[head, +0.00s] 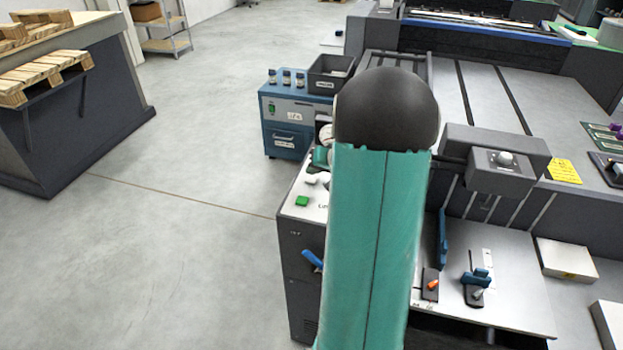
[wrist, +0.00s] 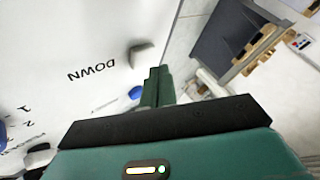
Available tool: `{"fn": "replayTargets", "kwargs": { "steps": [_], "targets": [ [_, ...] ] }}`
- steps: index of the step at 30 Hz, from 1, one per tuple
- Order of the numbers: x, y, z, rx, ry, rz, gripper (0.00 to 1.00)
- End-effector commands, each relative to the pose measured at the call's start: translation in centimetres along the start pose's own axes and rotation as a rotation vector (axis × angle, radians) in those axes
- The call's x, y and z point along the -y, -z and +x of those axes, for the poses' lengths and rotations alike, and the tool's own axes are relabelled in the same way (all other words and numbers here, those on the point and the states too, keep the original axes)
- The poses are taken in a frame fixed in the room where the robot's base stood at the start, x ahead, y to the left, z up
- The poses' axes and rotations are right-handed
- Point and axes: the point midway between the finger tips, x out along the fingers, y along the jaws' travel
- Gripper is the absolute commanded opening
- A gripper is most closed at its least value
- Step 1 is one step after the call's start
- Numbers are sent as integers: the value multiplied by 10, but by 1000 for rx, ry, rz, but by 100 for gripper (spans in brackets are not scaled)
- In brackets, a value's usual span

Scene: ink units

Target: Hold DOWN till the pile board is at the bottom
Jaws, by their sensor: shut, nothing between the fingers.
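The white control panel fills the left of the wrist view, with the printed word DOWN (wrist: 92,70) upside down. A pale grey button (wrist: 142,56) stands up beside that word. My gripper (wrist: 156,73) is shut and empty, its green fingertips close to the button; I cannot tell whether they touch it. In the head view the panel (head: 311,209) shows a green button (head: 302,201) and pale buttons (head: 312,179), while my arm hides its right part and most of the gripper. I cannot make out the pile board in either view.
A blue cabinet (head: 287,118) with a black bin stands behind the panel. The large grey machine (head: 530,95) fills the right side. A dark-sided bench (head: 70,125) with wooden pallets stands at the left. The grey floor (head: 180,240) between is clear.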

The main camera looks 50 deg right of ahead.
Motion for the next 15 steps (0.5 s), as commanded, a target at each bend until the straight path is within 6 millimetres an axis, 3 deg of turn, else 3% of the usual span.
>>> {"fn": "replayTargets", "kwargs": {
  "steps": [15],
  "targets": [
    [-5,-5,6,1,0,0,0]
  ]
}}
